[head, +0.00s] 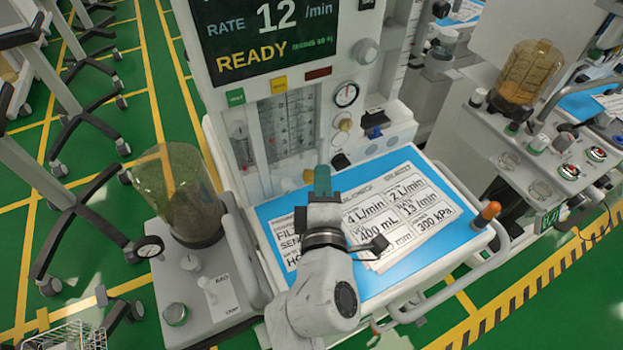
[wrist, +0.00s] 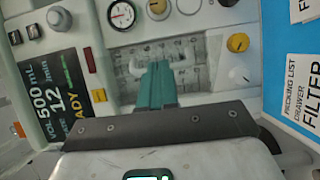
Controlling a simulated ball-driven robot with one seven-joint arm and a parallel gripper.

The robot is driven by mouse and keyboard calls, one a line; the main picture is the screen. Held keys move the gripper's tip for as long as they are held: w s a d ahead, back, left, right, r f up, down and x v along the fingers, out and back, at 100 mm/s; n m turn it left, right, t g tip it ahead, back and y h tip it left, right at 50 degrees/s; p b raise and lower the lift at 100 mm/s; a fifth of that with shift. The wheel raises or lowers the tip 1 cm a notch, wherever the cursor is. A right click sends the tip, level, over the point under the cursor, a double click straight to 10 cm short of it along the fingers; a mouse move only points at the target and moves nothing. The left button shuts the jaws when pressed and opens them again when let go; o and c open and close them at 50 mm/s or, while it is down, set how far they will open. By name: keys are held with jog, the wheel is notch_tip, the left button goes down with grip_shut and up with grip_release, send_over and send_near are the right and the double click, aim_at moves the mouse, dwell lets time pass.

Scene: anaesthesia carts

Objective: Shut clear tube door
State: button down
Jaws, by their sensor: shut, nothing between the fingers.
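The flow tubes (head: 290,122) sit in a recessed panel on the front of the anaesthesia cart, below the screen. A clear door seems to belong to this panel, but its edges are faint and I cannot tell how far it stands open. The tube panel also shows in the wrist view (wrist: 200,55), partly hidden behind my fingers. My gripper (head: 322,180) has teal fingers, shut and empty, in front of the panel's lower right and above the blue work surface. In the wrist view the fingers (wrist: 157,84) point at the panel; contact cannot be told.
The blue work surface (head: 267,214) carries printed cards (head: 395,212). A round gauge (head: 346,94) and knobs are right of the tubes. A clear canister (head: 178,190) stands left. An orange-tipped post (head: 488,212) and rail edge the right. Another cart stands farther right.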

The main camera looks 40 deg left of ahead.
jog(key=w+a+b, duration=0.1)
jog(key=w+a, duration=0.2)
jog(key=w, duration=0.5)
jog(key=shift+a, duration=0.15)
dwell(0.8)
